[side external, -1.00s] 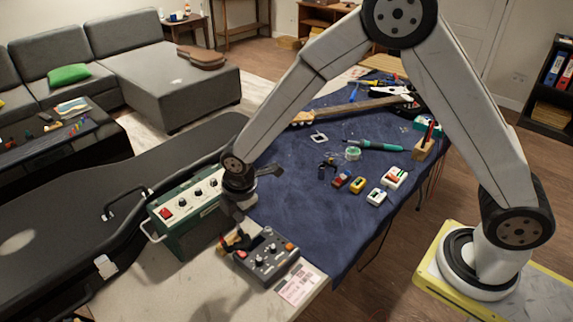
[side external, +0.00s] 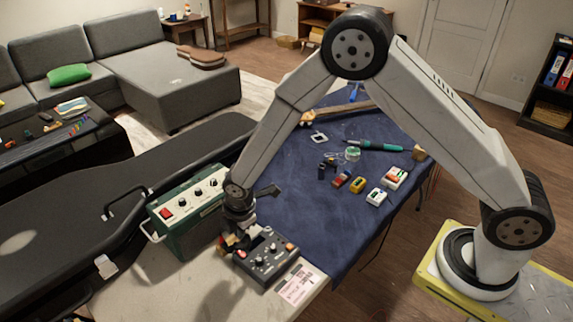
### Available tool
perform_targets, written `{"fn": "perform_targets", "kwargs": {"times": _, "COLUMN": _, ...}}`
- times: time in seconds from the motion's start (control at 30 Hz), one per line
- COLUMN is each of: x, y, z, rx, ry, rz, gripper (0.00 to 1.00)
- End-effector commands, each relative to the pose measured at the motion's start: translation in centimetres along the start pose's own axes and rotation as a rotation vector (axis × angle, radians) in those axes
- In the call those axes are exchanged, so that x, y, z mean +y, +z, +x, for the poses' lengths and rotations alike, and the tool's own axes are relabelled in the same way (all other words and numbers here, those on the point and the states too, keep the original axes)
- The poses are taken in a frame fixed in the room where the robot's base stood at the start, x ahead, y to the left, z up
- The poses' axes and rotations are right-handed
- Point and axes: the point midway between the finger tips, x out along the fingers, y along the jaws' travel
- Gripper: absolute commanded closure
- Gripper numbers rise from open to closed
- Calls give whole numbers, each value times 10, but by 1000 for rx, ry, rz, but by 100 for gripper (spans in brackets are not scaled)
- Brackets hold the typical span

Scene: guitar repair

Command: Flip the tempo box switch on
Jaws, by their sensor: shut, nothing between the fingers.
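The tempo box appears to be the dark grey box (side external: 268,262) with small knobs and an orange button, at the near end of the bench. My gripper (side external: 234,245) points down at the left edge of this box, with its fingers shut and empty. The fingertips are small and dark here, and I cannot tell whether they touch the box. The gripper covers the box's left end. I cannot make out a switch or its position.
A green box (side external: 190,205) with a red switch and knobs stands close to the left of my gripper. A black guitar case (side external: 60,235) lies further left. Small pedals and tools lie on the blue cloth (side external: 300,225).

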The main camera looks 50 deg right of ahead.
Motion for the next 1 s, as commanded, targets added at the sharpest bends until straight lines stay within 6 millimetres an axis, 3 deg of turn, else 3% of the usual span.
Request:
{"fn": "perform_targets", "kwargs": {"times": 0.53, "x": 0, "y": 0, "z": 59, "rx": 0, "ry": -1, "rz": 1, "gripper": 100}}
{"fn": "perform_targets", "kwargs": {"times": 1.0, "x": 0, "y": 0, "z": 71, "rx": 1, "ry": 1, "rz": 0, "gripper": 100}}
